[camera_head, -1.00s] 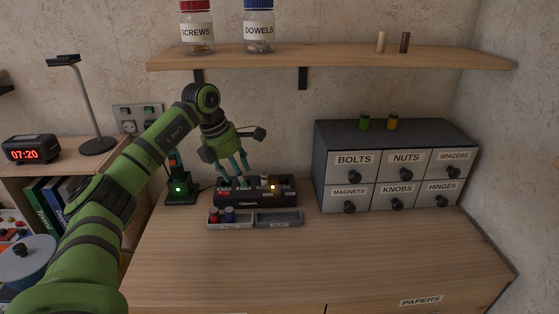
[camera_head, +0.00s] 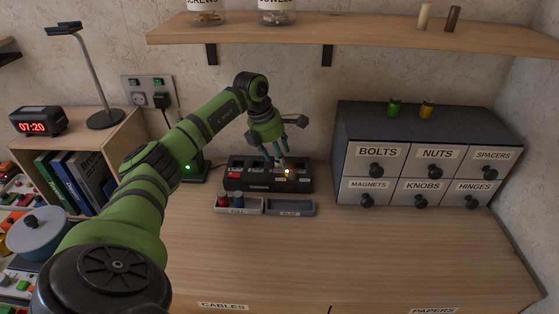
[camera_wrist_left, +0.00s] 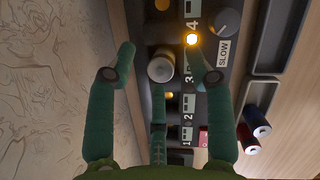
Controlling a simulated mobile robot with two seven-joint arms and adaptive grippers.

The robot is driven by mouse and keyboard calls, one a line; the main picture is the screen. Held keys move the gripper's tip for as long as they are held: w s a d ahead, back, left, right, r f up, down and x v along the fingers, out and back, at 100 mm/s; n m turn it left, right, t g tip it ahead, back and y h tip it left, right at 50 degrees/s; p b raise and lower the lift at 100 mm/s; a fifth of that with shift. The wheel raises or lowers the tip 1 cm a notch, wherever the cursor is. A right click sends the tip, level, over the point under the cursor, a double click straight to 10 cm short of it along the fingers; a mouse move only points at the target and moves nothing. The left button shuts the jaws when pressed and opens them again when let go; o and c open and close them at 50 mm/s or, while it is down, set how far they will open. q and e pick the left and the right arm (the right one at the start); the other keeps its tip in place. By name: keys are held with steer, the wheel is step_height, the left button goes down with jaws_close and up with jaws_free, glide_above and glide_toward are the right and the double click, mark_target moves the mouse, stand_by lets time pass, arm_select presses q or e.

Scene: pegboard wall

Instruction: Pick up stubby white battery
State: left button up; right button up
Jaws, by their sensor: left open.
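The stubby white battery (camera_wrist_left: 161,68) stands in the charger (camera_wrist_left: 175,100) near slots 3 and 4, seen end-on in the left wrist view. My left gripper (camera_wrist_left: 163,66) is open, with its green fingers spread around the battery and no clear contact. In the head view the left gripper (camera_head: 284,155) points down over the right half of the black charger (camera_head: 240,185), and its fingers largely hide the battery. An orange light (camera_head: 287,172) glows on the charger. My right gripper is not in view.
Two shallow grey trays (camera_head: 290,213) lie in front of the charger; the left one holds a red battery (camera_head: 222,199) and a blue battery (camera_head: 239,202). A grey drawer cabinet (camera_head: 398,132) stands to the right. The front of the desk (camera_head: 330,255) is clear.

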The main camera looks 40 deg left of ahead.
arm_select(q)
jaws_close()
stand_by(0.3)
